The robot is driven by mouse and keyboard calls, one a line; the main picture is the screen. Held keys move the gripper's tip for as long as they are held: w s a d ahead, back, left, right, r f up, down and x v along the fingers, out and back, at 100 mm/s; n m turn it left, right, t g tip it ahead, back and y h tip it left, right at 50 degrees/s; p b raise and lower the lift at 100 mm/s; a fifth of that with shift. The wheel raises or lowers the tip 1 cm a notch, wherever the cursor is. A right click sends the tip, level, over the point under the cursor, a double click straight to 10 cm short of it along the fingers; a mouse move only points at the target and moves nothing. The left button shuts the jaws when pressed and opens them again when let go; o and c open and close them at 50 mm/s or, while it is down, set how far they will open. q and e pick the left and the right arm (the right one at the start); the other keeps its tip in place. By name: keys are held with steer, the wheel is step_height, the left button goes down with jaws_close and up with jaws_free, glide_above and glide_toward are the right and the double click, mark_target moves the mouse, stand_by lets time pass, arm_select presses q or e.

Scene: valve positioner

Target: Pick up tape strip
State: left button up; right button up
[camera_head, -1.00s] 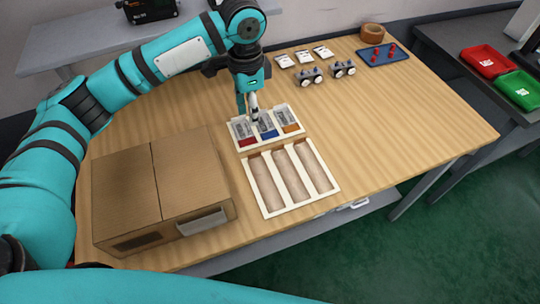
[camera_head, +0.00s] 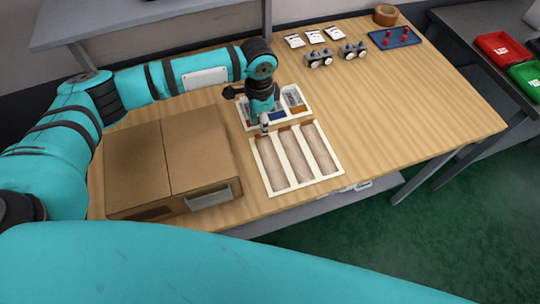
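I cannot make out a separate tape strip. A brown tape roll (camera_head: 386,15) stands at the far right corner of the wooden table, well away from my grippers. My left gripper (camera_head: 264,126) points down at the gap between the small parts tray (camera_head: 250,124) and the three-slot tray (camera_head: 259,160). Its fingers are small here, and I cannot tell whether they are open or hold anything. My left arm hides part of the small tray. My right gripper is out of view.
A cardboard box (camera_head: 172,160) lies at the left of the table. White cards (camera_head: 314,37), small metal fittings (camera_head: 319,58) and a blue board with red pegs (camera_head: 394,38) are at the back. Red (camera_head: 500,46) and green (camera_head: 526,76) bins are at the right. The table's right side is clear.

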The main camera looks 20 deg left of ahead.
mark_target(262, 138)
arm_select(q)
steer(key=f, duration=0.3)
steer(key=shift+s+d+f+p, duration=0.1)
steer(key=shift+s+f+p, duration=0.15)
steer(key=shift+f+p, duration=0.1)
steer(key=shift+f, duration=0.25)
steer(key=c, duration=0.6)
jaws_close()
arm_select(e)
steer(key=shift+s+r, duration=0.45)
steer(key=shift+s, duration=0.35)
